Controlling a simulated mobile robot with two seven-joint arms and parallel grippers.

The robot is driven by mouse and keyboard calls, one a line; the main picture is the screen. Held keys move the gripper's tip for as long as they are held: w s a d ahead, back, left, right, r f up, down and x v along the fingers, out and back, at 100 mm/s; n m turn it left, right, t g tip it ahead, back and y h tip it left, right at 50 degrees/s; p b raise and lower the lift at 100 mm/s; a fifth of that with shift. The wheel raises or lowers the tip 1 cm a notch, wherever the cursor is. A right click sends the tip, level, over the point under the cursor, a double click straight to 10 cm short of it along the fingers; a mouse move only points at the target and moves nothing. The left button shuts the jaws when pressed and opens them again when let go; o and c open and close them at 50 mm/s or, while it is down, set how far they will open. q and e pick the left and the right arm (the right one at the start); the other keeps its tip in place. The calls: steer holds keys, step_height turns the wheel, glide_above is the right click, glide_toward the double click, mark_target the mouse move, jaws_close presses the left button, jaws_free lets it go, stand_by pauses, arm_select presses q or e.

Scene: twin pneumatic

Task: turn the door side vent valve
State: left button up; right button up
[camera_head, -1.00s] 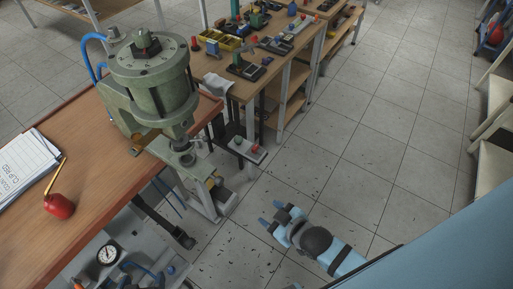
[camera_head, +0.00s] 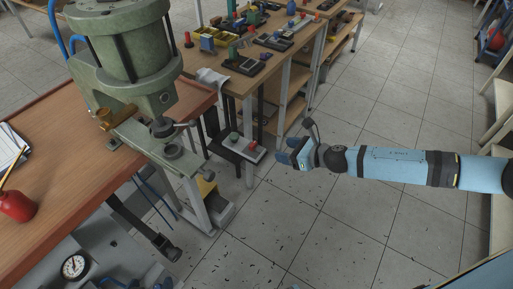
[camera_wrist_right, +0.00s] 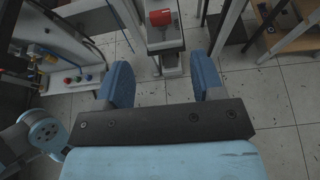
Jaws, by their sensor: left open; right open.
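I cannot pick out the door side vent valve for sure in either view. A pneumatic panel with a round gauge (camera_head: 74,266) and dim fittings sits at the lower left of the head view, partly cut off by the frame. My left gripper is not in view.
A green press (camera_head: 125,50) stands on the wooden bench (camera_head: 60,150) at left, with a red oil can (camera_head: 15,205) at its edge. A second bench (camera_head: 240,85) carries parts behind. A panel with coloured buttons (camera_wrist_right: 78,79) is at left in the wrist view.

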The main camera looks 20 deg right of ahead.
mark_target(254, 144)
steer(key=x, duration=1.3)
steer(key=shift+w+a+f+b, duration=0.2)
steer(key=shift+w+a+b, duration=0.05)
steer(key=shift+b, duration=0.1)
steer(key=c, duration=0.9)
